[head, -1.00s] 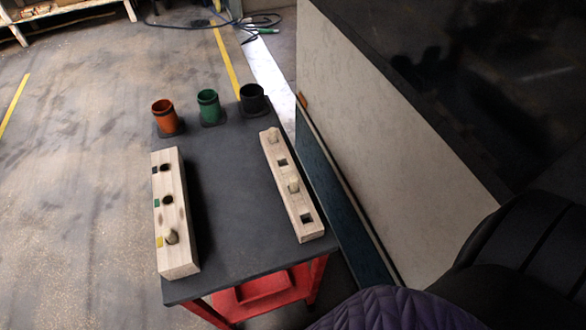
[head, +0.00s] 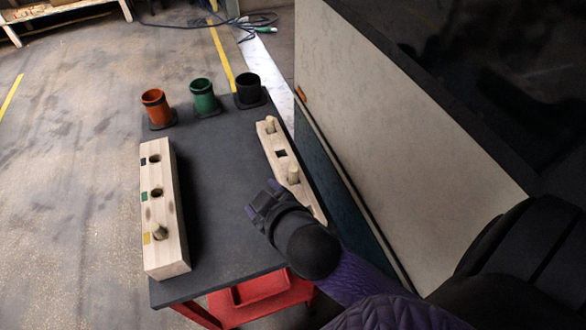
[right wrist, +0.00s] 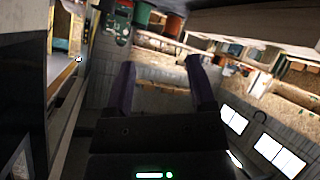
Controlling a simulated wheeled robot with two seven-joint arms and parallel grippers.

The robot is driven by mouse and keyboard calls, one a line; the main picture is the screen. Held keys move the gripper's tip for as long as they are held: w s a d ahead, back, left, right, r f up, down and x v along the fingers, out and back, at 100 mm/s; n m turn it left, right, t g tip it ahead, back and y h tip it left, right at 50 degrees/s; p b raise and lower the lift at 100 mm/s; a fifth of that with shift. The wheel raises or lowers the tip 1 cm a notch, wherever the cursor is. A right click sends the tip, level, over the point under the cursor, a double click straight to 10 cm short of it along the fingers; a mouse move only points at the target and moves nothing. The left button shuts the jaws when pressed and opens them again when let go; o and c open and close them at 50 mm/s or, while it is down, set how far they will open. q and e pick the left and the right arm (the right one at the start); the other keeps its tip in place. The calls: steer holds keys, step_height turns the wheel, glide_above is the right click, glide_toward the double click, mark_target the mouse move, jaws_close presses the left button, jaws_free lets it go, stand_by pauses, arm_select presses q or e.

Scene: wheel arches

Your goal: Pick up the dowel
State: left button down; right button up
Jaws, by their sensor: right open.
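Two wooden blocks lie on the dark table top. The right block (head: 274,143) has a pale dowel standing upright near its far end (head: 270,124) and another dowel (head: 293,174) nearer its middle. The left block (head: 165,205) has a short dowel (head: 160,232) in its near hole, by a yellow mark. My right gripper (head: 261,192) is over the table beside the right block, left of and nearer than its middle dowel. In the right wrist view its two fingers (right wrist: 160,63) are apart with nothing between them.
Orange (head: 156,105), green (head: 204,95) and black (head: 249,88) cups stand at the table's far edge. A tall pale panel (head: 400,120) rises close on the right. The table between the blocks is clear.

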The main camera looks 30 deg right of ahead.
steer(key=w+a+r+n+t+y, duration=0.5)
steer(key=w+a+r+n+t, duration=0.15)
steer(key=r, duration=0.35)
steer(key=a+r+n+g+y, duration=0.1)
steer(key=a+r+n+y, duration=0.25)
steer(key=n+y, duration=0.4)
steer(key=n+g+h, duration=1.2)
steer(key=n+g, duration=0.5)
steer(key=g, duration=0.1)
glide_above(294, 168)
steer(key=s, duration=0.1)
steer(key=shift+t, duration=0.25)
step_height(294, 168, down, 12)
steer(key=shift+a+r, duration=0.1)
steer(key=shift+a, duration=0.05)
steer(key=f+b, duration=0.1)
steer(key=f, duration=0.2)
steer(key=f+b, duration=0.1)
steer(key=f, duration=0.2)
steer(key=w+f+b, duration=0.1)
steer(key=f+b, duration=0.1)
steer(key=shift+f, duration=0.4)
steer(key=shift+f+n, duration=0.3)
steer(key=shift+f, duration=0.1)
arm_select(q)
steer(key=f, duration=0.1)
steer(key=s+a+f, duration=0.1)
steer(key=f, duration=0.1)
steer(key=shift+s+a+f, duration=0.35)
steer(key=shift+s+f, duration=0.05)
